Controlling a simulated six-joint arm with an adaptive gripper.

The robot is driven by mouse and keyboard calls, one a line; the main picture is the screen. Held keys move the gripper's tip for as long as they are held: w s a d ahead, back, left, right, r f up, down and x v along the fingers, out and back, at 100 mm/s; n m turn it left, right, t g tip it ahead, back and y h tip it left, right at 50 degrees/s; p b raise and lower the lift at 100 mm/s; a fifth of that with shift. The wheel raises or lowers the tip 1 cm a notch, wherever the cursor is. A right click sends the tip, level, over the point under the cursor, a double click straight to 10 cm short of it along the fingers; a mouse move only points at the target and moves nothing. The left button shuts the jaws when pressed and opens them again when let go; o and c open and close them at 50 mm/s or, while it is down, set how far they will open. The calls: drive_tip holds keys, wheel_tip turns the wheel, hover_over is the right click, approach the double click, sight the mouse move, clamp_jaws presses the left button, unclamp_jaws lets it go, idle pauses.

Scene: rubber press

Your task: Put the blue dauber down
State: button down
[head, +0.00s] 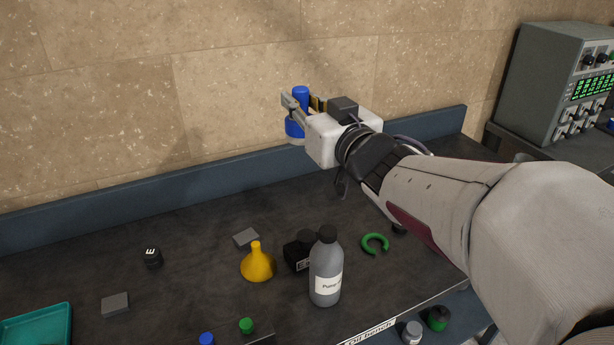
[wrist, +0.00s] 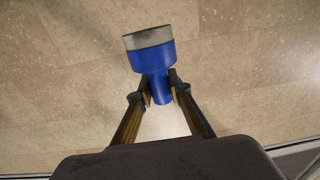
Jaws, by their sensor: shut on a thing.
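The blue dauber (head: 295,128) has a narrow blue handle and a wider blue head with a pale grey pad. My gripper (head: 302,106) is shut on its handle and holds it up in front of the tiled wall, above the back of the bench. In the head view the dauber is upright with the pad facing down. In the wrist view the dauber (wrist: 152,55) sits between the fingertips of my gripper (wrist: 160,88), its pad end pointing away from the palm. My gripper partly hides the handle in the head view.
The dark bench (head: 200,215) holds a yellow funnel (head: 257,265), a grey bottle (head: 326,272), a black box (head: 297,256), a green open ring (head: 375,243), a black weight (head: 152,258), grey blocks (head: 115,304) and a teal tray (head: 68,310). The back left is clear.

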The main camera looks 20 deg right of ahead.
drive_tip(key=w+d+f+n+y, duration=0.3)
drive_tip(key=d+f+y, duration=0.2)
drive_tip(key=d+f, duration=0.75)
drive_tip(key=s+d+f+n+g+y, duration=0.2)
drive_tip(key=s+d+f, duration=0.2)
drive_tip(key=s+f, duration=0.2)
drive_tip(key=s+d+f+n+g+y, duration=0.1)
drive_tip(key=s+d+f+n+y, duration=0.1)
drive_tip(key=s+d+f, duration=0.3)
drive_tip(key=s+f+y, duration=0.1)
drive_tip(key=s+f, duration=0.1)
drive_tip(key=s, duration=0.2)
drive_tip(key=shift+d+f+g, duration=0.15)
drive_tip(key=shift+g, duration=0.25)
drive_tip(key=shift+f, duration=0.1)
drive_tip(key=shift+f, duration=2.45)
drive_tip(key=shift+f, duration=0.1)
drive_tip(key=shift+f, duration=2.2)
